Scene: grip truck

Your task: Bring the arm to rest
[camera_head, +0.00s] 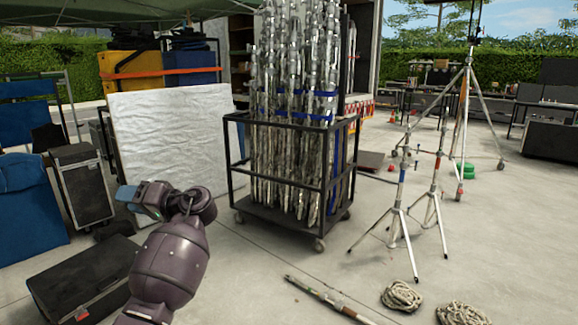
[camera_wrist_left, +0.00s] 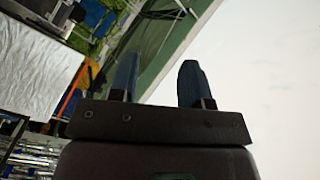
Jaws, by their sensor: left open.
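My left gripper (camera_head: 136,199) is at the end of the purple-grey left arm, in the lower left of the head view. In the head view it lies in front of the white reflector board (camera_head: 172,135). In the left wrist view its two dark blue fingers (camera_wrist_left: 158,82) stand apart with nothing between them. The gripper is open and empty. My right gripper is not in view.
A wheeled cart (camera_head: 236,182) full of silver poles stands right of the arm. A black case (camera_head: 84,275) is on the ground at lower left. Light stands (camera_head: 395,215), coiled ropes (camera_head: 402,296) and a pole (camera_head: 325,298) are to the right.

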